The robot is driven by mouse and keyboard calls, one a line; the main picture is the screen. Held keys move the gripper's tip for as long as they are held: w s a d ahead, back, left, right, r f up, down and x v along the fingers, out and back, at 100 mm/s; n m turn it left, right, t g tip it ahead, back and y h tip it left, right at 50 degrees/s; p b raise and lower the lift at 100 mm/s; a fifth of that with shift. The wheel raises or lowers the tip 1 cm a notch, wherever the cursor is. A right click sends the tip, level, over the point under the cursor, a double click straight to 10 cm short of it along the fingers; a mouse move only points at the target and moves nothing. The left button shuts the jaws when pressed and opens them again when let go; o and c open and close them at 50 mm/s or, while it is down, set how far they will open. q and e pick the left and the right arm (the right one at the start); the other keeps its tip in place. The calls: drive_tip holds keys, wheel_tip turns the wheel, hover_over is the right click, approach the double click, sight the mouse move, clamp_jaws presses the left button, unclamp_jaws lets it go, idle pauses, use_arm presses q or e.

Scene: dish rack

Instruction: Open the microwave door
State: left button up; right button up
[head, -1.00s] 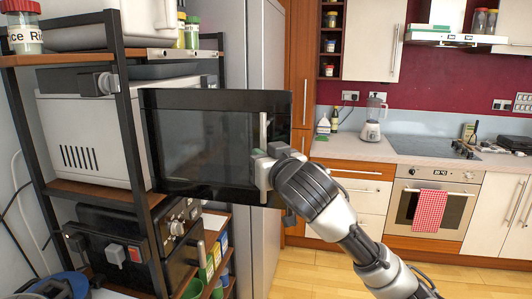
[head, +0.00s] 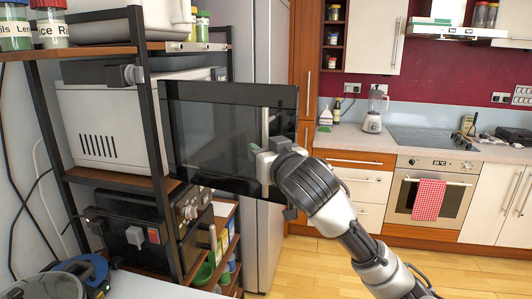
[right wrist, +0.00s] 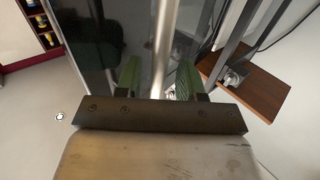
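The microwave has a white body (head: 110,130) on the middle shelf of a black-framed rack. Its dark glass door (head: 215,135) stands swung out from the body, in front of the tall grey unit. The upright silver handle (head: 265,128) is near the door's right edge; it also shows in the right wrist view (right wrist: 163,45). My right gripper (head: 262,160) is at the lower part of the handle. In the right wrist view its two green fingers (right wrist: 158,80) stand on either side of the bar, with visible gaps. My left gripper is not in view.
A black appliance (head: 150,225) sits on the shelf below the microwave. Spice jars (head: 48,25) stand on top of the rack. A tall grey unit (head: 262,60) is behind the door. Wooden floor (head: 320,270) is open toward the oven (head: 430,190).

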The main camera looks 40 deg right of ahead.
drive_tip(key=s+a+b, duration=0.2)
drive_tip(key=s+b, duration=0.5)
drive_tip(key=s, duration=0.3)
drive_tip(key=shift+s, duration=0.3)
